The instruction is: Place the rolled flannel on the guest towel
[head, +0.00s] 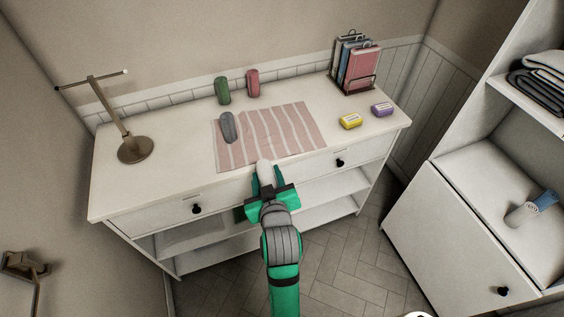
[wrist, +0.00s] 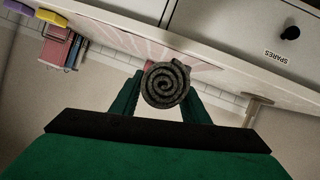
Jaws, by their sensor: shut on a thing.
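The guest towel (head: 285,120), pink with pale stripes, lies flat on the white dresser top; its edge shows in the wrist view (wrist: 197,64). My gripper (head: 265,178) is at the dresser's front edge, near the towel's front side. It is shut on a rolled flannel (head: 264,165), which looks pale in the head view. In the wrist view the flannel's spiral end (wrist: 166,85) looks dark grey between the green fingers. Its gap from the towel is hard to judge. A separate grey roll (head: 228,127) lies on the towel's left part.
A green roll (head: 222,90) and a red roll (head: 253,83) stand behind the towel. Yellow (head: 350,121) and purple (head: 382,109) bars lie to its right, before a rack of books (head: 356,65). A brass T-shaped stand (head: 133,150) is at left. The towel's middle and right are clear.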

